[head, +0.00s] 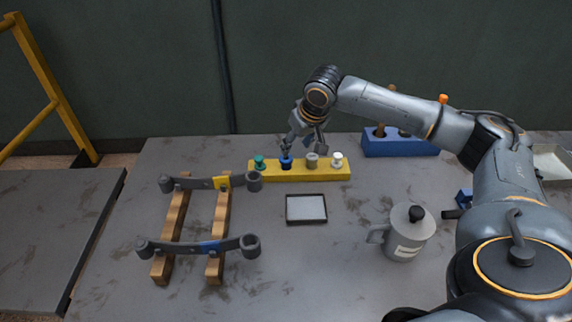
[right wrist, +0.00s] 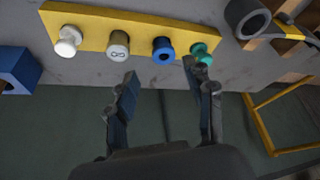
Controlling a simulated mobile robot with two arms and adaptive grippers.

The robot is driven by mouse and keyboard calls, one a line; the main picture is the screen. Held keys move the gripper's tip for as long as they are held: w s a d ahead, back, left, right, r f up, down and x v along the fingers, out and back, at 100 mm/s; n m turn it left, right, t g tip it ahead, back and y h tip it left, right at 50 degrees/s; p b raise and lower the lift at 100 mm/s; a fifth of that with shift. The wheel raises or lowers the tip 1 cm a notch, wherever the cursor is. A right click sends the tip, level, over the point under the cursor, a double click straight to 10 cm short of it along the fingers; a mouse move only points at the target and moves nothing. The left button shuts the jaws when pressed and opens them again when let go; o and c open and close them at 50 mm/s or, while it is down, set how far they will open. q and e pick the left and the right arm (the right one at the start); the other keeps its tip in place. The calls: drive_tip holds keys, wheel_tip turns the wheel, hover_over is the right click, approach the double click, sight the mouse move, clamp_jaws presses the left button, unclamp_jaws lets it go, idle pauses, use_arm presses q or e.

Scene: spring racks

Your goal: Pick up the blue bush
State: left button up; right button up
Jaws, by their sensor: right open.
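The blue bush (head: 286,163) stands in a yellow block (head: 305,174) at the back of the table, between a green bush (head: 259,161) and a grey bush (head: 312,160). A white bush (head: 338,159) is at the block's right end. My right gripper (head: 304,145) is above and behind the block, near the blue bush. In the right wrist view the blue bush (right wrist: 163,50) shows its dark hole, ahead of and between the open, empty fingers of the gripper (right wrist: 160,84). My left gripper is not in view.
Two spring leaves (head: 200,246) lie across wooden bars (head: 172,222) at left. A shallow tray (head: 306,210) lies in front of the block. A grey can (head: 405,232) stands at right, and a blue holder (head: 400,144) stands behind. Bare table lies front centre.

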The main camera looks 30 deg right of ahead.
sight(288, 159)
drive_tip(key=x, duration=1)
drive_tip(key=shift+w+r+p, duration=0.15)
drive_tip(key=shift+w+p, duration=0.1)
drive_tip(key=shift+p, duration=0.05)
drive_tip(key=c, duration=0.9)
